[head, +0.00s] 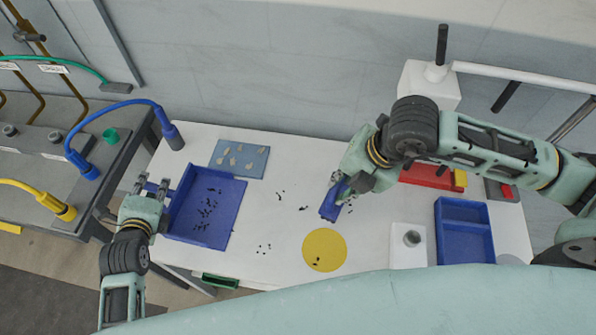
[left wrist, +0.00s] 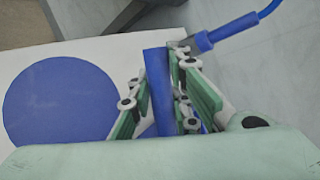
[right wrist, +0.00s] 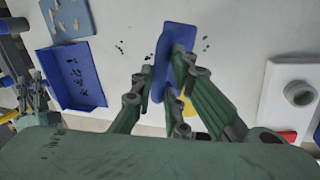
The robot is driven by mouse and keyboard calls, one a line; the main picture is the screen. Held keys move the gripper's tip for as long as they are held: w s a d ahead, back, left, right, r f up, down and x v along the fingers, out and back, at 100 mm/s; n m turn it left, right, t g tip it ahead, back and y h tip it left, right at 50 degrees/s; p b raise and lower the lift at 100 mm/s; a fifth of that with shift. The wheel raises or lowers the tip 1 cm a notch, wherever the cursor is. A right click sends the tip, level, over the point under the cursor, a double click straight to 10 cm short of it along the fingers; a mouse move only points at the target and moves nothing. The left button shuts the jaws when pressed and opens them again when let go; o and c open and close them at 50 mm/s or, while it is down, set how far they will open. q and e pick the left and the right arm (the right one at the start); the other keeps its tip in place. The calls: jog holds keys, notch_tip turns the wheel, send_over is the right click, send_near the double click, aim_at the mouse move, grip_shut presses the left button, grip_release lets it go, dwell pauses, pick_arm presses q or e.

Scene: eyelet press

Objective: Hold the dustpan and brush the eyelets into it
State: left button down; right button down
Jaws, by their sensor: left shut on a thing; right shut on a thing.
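The blue dustpan (head: 232,213) lies on the left of the white table with several dark eyelets (head: 207,207) inside; it also shows in the right wrist view (right wrist: 92,92). My left gripper (head: 152,187) is shut on its handle at the left; the left wrist view shows a blue bar (left wrist: 157,85) between the fingers. My right gripper (head: 347,188) is shut on the blue brush (head: 329,209), whose end points down at the table right of the dustpan; it also shows in the right wrist view (right wrist: 175,45). Loose eyelets (head: 280,195) lie between brush and dustpan, and others (head: 264,248) nearer me.
A yellow disc (head: 325,248) with a few eyelets lies in front of the brush. A blue-grey mat (head: 240,158) with pale pieces is behind the dustpan. A blue two-part tray (head: 464,232), a white block (head: 408,255) and a red object (head: 430,176) stand at right.

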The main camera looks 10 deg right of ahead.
jog(key=s+d+r, duration=0.2)
jog(key=d, duration=0.5)
jog(key=shift+w+f, duration=0.1)
jog(key=shift+f, duration=2.6)
jog(key=w+a, duration=0.3)
jog(key=a, duration=0.7)
jog(key=w+a, duration=0.3)
jog(key=a, duration=0.7)
jog(key=w+a, duration=0.3)
jog(key=a, duration=0.7)
jog(key=shift+a+r, duration=0.3)
jog(key=shift+a, duration=0.1)
notch_tip(320, 180, up, 6)
